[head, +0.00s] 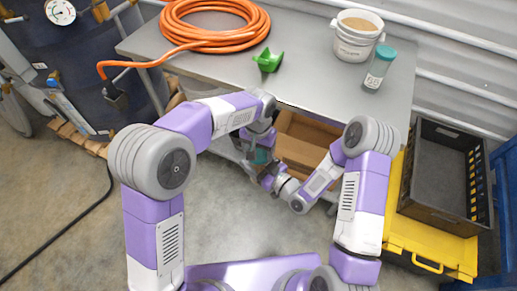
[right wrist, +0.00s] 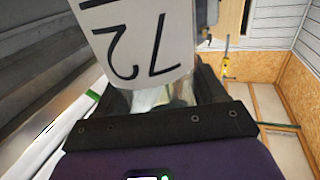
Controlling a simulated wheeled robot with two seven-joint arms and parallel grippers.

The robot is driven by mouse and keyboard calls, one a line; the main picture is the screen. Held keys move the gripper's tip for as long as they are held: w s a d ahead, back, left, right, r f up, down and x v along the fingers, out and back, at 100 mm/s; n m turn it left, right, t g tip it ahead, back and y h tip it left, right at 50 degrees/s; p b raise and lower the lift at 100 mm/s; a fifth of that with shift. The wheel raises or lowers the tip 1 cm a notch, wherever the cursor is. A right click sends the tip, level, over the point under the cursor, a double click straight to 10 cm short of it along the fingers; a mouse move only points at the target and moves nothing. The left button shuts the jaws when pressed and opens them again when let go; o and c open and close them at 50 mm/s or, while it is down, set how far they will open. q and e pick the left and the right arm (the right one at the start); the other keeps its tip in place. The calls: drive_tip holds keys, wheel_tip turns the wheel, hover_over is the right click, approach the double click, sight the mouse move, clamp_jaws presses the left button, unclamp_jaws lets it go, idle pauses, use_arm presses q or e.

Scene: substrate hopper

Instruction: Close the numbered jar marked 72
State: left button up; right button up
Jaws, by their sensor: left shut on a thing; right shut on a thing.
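The jar marked 72 (right wrist: 140,42) fills the top of the right wrist view, its white label upside down. My right gripper (right wrist: 162,100) is shut on it; a clear part of the jar shows between the fingers. In the head view my right gripper (head: 270,178) is small, in front of the table edge. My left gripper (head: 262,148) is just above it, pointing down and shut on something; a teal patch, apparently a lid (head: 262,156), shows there. My arms hide most of the jar, and I cannot tell whether lid and jar touch.
The grey table (head: 305,75) carries an orange hose coil (head: 215,42), a green scoop (head: 268,60), a white bucket (head: 354,42) and another teal-lidded jar (head: 378,70). A cardboard box (head: 300,142) is below. A black crate (head: 440,205) sits on a yellow case (head: 425,248) at right.

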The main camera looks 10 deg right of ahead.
use_arm(q)
drive_tip(key=shift+s+a+f, duration=0.15)
drive_tip(key=shift+a+f, duration=0.3)
drive_tip(key=shift+f, duration=0.1)
drive_tip(key=o, duration=0.7)
drive_tip(key=shift+d, duration=0.1)
drive_tip(key=shift+o, duration=1.2)
drive_tip(key=shift+r, duration=0.1)
drive_tip(key=shift+d+r+n, duration=0.2)
drive_tip(key=shift+r+n, duration=0.3)
drive_tip(key=shift+n, duration=0.5)
drive_tip(key=r+n, duration=0.1)
drive_tip(key=n, duration=0.1)
drive_tip(key=r+n, duration=0.1)
drive_tip(key=n, duration=0.1)
drive_tip(key=r+n, duration=0.2)
drive_tip(key=shift+w+d, duration=0.15)
drive_tip(key=shift+w, duration=0.2)
wheel_tip(320, 180, up, 2)
drive_tip(key=n, duration=0.4)
drive_tip(key=shift+s+r+n, duration=0.1)
drive_tip(key=shift+r+n, duration=0.1)
drive_tip(key=shift+n, duration=0.2)
